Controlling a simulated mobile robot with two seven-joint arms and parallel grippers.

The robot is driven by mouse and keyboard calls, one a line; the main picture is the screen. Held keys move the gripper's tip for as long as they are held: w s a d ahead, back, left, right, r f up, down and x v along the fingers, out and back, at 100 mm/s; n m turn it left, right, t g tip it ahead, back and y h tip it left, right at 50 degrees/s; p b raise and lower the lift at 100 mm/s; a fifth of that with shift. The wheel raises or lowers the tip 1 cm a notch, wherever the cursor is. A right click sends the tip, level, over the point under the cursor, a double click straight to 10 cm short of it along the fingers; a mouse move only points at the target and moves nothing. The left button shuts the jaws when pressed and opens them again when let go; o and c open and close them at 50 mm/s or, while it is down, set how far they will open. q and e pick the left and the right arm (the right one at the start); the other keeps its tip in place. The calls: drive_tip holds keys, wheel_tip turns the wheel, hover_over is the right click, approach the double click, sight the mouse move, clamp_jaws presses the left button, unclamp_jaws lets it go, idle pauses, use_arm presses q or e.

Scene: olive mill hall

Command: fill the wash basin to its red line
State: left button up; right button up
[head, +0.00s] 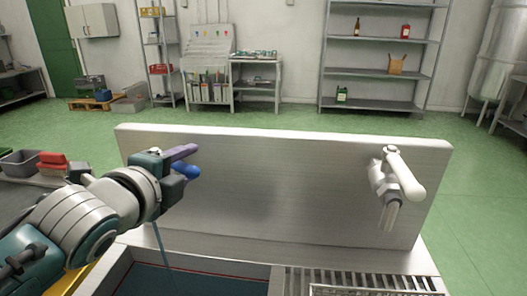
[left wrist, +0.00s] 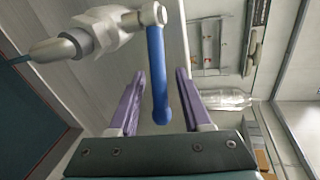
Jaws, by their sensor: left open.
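The wash basin (head: 112,272) is at the bottom of the head view, cut off by the frame. A red line (head: 225,272) runs along its inner wall, with blue-grey water (head: 200,283) below it. A thin stream (head: 161,245) falls into the basin from the left tap, mostly hidden behind my gripper. The left wrist view shows this tap's pale metal body (left wrist: 95,32) and blue lever (left wrist: 158,65). My left gripper (head: 180,161) is at the tap, its purple fingers open on either side of the lever (left wrist: 158,85). Contact cannot be told. My right gripper is out of view.
A second tap (head: 388,185) with a white lever is on the right of the steel backsplash (head: 290,185). A slatted drainer (head: 350,280) lies below it. A grey tub (head: 20,163) and red object (head: 52,162) stand at left. Shelves (head: 380,72) line the far wall.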

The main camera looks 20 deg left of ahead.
use_arm(q)
drive_tip(key=shift+x, duration=1)
clamp_jaws()
idle(0.8)
